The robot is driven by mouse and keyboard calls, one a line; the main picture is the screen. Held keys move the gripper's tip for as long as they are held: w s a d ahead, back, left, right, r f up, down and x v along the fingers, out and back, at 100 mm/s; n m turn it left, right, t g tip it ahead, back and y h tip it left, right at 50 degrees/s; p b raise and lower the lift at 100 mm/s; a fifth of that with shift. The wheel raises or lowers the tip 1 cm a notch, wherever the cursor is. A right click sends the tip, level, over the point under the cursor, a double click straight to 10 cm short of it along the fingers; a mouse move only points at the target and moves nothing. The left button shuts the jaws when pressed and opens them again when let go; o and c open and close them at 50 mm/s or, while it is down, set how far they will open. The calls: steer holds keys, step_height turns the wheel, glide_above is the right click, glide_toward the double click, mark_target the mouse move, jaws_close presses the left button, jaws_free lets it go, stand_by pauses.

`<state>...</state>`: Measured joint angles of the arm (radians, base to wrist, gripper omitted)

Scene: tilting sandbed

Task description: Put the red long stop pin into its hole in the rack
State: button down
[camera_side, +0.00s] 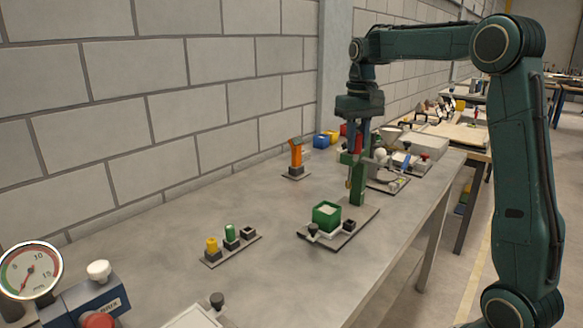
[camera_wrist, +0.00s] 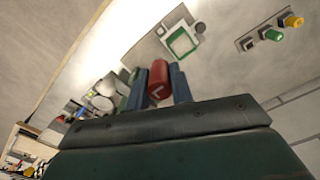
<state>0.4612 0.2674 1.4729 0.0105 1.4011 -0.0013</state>
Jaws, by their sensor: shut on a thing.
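My gripper (camera_side: 356,143) is shut on the red long stop pin (camera_wrist: 158,80), which shows between the blue fingers in the wrist view. In the side view, my gripper is high above the back of the bench, near the green post; the pin is small and partly hidden there. The rack (camera_side: 211,260) lies on the bench at front left, well away from my gripper. It holds a yellow pin (camera_side: 212,245) and a green pin (camera_side: 230,233). Its right-hand holder (camera_side: 248,233) looks empty and dark. The rack also shows at upper right in the wrist view (camera_wrist: 258,40).
A green sand box (camera_side: 326,215) on a plate with a green post (camera_side: 358,185) stands between my gripper and the rack. An orange stand (camera_side: 296,155) is near the wall. A gauge (camera_side: 29,270) is at front left. Bare bench surrounds the rack.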

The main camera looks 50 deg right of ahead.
mark_target(358, 133)
steer(key=shift+r, duration=0.1)
steer(key=shift+r, duration=1.9)
steer(key=w+a+f+n, duration=0.6)
steer(key=w+a+f, duration=1)
steer(key=w+a, duration=0.3)
steer(key=shift+w, duration=0.65)
steer(key=shift+d+f, duration=0.1)
steer(key=shift+f, duration=0.15)
steer(key=shift+f, duration=2.75)
steer(key=shift+f, duration=1.65)
